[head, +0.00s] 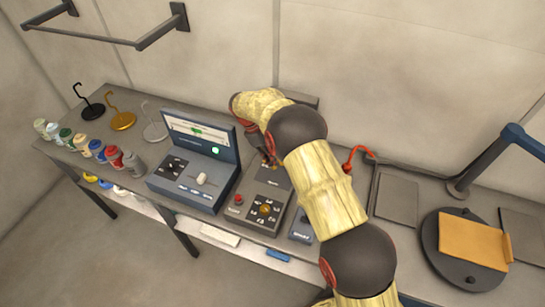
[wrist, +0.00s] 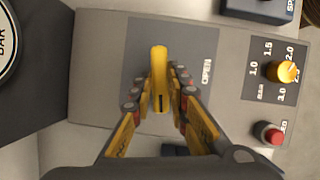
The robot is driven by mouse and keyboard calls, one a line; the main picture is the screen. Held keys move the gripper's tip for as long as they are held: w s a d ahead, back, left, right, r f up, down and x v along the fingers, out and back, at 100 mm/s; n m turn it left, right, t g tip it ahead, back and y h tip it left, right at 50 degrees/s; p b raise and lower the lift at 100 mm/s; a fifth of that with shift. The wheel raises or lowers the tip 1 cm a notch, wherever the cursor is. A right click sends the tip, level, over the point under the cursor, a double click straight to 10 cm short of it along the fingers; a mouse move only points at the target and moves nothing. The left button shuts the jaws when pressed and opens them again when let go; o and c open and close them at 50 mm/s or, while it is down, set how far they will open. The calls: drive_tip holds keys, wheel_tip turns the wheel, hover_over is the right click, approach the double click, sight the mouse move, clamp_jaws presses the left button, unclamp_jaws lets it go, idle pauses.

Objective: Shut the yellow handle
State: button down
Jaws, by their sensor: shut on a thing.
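The yellow handle (wrist: 159,62) is a narrow lever on a dark plate of a grey box (wrist: 100,60). The word OPEN is printed on the plate to its right in the wrist view. My gripper (wrist: 160,80) has a finger on each side of the handle and is shut on it. In the head view my gripper (head: 268,152) is low over the back part of the control box (head: 263,222), and my arm hides most of the handle there.
An orange dial (wrist: 282,72) and a red button (wrist: 268,133) sit right of the handle in the wrist view. A gauge (wrist: 5,40) is at left. In the head view, a blue screen unit (head: 205,135) stands left, and a round plate (head: 430,245) lies right.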

drive_tip(key=shift+w+m+g, duration=0.1)
drive_tip(key=shift+m+g, duration=0.3)
drive_tip(key=shift+m, duration=0.6)
drive_tip(key=c, duration=1.7)
unclamp_jaws()
drive_tip(key=shift+r, duration=0.1)
drive_tip(key=v, duration=1.1)
drive_tip(key=shift+w+r, duration=0.1)
drive_tip(key=shift+r, duration=0.3)
